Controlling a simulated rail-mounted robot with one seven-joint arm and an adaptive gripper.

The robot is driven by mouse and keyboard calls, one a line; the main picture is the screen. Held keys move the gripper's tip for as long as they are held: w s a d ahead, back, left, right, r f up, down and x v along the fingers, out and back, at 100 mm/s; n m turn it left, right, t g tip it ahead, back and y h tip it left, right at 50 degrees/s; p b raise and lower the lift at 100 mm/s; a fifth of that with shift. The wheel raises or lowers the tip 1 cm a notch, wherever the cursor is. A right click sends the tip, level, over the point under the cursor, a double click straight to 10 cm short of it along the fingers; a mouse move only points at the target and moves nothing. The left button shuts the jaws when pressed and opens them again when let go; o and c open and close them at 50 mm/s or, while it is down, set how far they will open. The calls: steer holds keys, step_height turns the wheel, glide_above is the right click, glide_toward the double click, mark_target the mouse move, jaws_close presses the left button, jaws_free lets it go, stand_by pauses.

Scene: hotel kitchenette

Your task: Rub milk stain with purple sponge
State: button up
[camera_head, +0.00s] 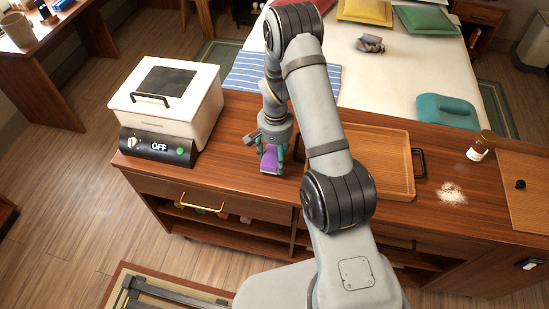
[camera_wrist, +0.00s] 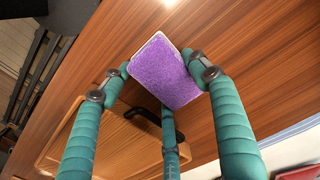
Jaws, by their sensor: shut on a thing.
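My gripper (camera_head: 272,150) is shut on the purple sponge (camera_head: 269,162), over the wooden counter to the left of the tray. In the wrist view, the teal fingers of my gripper (camera_wrist: 162,76) close around the sponge (camera_wrist: 164,72), a purple block with a pale edge. I cannot tell whether the sponge touches the counter. The milk stain (camera_head: 452,194) is a pale, speckled patch on the counter at the right, well apart from my gripper. The stain is not seen in the wrist view.
A wooden tray (camera_head: 398,194) with dark handles lies between my gripper and the stain, partly behind my arm. A cutting board (camera_head: 525,190) is at the far right. A white cooker (camera_head: 167,104) stands left.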

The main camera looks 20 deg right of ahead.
steer(key=r, duration=0.1)
steer(key=r+p, duration=0.1)
steer(key=r, duration=0.1)
steer(key=shift+a, duration=0.2)
steer(key=shift+r+p, duration=1.3)
steer(key=shift+r, duration=0.3)
